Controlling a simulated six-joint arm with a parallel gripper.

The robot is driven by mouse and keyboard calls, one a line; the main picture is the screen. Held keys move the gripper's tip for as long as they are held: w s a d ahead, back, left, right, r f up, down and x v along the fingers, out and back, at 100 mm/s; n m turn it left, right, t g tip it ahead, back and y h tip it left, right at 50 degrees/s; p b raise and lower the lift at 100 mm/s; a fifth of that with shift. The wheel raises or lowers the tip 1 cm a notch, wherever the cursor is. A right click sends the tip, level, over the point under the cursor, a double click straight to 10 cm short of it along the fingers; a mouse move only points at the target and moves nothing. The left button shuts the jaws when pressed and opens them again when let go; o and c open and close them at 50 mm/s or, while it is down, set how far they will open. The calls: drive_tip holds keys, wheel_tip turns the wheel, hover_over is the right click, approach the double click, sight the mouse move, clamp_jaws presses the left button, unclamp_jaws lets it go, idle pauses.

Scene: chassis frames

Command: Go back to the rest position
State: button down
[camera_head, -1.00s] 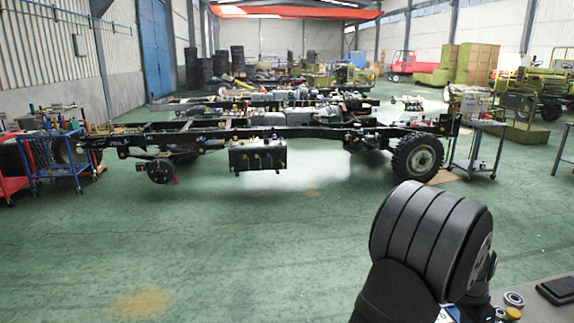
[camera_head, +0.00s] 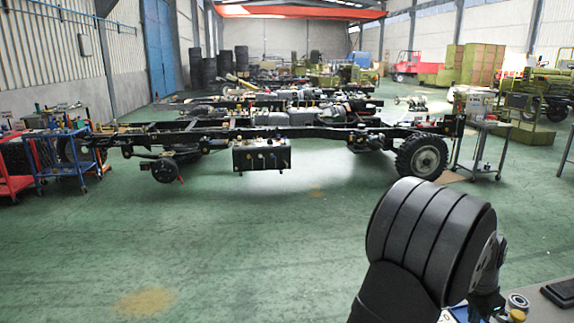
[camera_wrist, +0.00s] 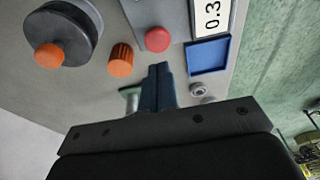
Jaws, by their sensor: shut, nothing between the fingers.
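My gripper (camera_wrist: 159,72) shows in the wrist view with its two dark blue fingers together and nothing between them. It points over a grey bench top (camera_wrist: 130,20). The fingertips are near a red button (camera_wrist: 158,39) and an orange ribbed knob (camera_wrist: 120,60), and look apart from both. In the head view my black arm fills the lower right and hides most of the gripper.
The wrist view shows a blue square tray (camera_wrist: 208,56), a small metal ring (camera_wrist: 198,89), a dark round part with an orange knob (camera_wrist: 48,56) and a display. The head view shows a truck chassis (camera_head: 262,133) beyond open green floor (camera_head: 220,235).

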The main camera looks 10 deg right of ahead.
drive_tip(key=shift+d+v, duration=0.2)
drive_tip(key=shift+v, duration=0.8)
drive_tip(key=shift+f, duration=0.1)
drive_tip(key=shift+a+x, duration=0.2)
drive_tip(key=shift+x, duration=0.85)
drive_tip(key=shift+a+x, duration=0.25)
drive_tip(key=shift+x, duration=0.85)
drive_tip(key=shift+a+x, duration=0.2)
drive_tip(key=shift+x, duration=0.85)
drive_tip(key=v, duration=0.3)
drive_tip(key=d+v, duration=0.1)
drive_tip(key=v, duration=0.2)
drive_tip(key=shift+d+r, duration=0.1)
drive_tip(key=shift+r, duration=0.15)
drive_tip(key=shift+a+x, duration=0.2)
drive_tip(key=shift+x, duration=0.75)
drive_tip(key=shift+a+x, duration=0.2)
drive_tip(key=shift+x, duration=0.8)
